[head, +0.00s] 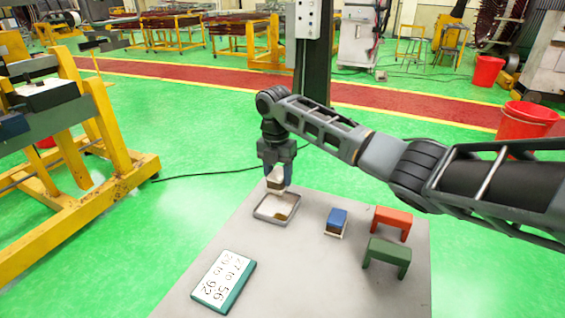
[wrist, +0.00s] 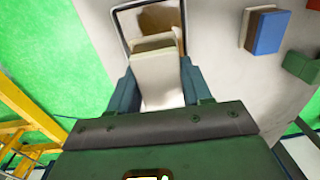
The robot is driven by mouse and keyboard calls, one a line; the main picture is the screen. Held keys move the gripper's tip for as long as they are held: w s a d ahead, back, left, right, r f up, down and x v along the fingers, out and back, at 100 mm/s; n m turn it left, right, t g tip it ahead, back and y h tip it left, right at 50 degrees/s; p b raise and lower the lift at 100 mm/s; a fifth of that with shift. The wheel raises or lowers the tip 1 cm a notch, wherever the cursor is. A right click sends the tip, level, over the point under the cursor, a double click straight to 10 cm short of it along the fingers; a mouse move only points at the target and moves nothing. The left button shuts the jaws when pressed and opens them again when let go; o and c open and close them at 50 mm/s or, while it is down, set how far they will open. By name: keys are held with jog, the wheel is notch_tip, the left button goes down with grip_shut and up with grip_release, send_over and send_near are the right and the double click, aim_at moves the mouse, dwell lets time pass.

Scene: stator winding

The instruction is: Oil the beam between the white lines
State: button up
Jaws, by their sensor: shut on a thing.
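My gripper (head: 277,172) is shut on a white-bodied brush or pad (head: 275,184) with a brownish lower end. It also shows between the fingers in the wrist view (wrist: 158,78). The brush is over a shallow tray (head: 260,214) with a brown patch inside, on the grey table. I cannot tell whether the brush touches the tray's floor. At the left, a grey beam (head: 62,112) rests on a yellow frame (head: 95,135). I cannot make out white lines on it.
A blue block with a pale and brown base (head: 337,217), a red bridge-shaped block (head: 392,218) and a green one (head: 387,253) stand right of the tray. A teal-edged board with numbers (head: 224,280) lies at the table's front left. Green floor separates table and frame.

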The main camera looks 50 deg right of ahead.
jog(key=shift+w+f, duration=0.2)
jog(key=shift+f, duration=0.15)
notch_tip(320, 180, down, 5)
jog(key=b, duration=0.5)
jog(key=shift+f, duration=0.2)
jog(key=shift+f, duration=0.6)
dwell(1.9)
jog(key=shift+r, duration=0.1)
jog(key=shift+r+p, duration=2.8)
jog(key=shift+r, duration=0.65)
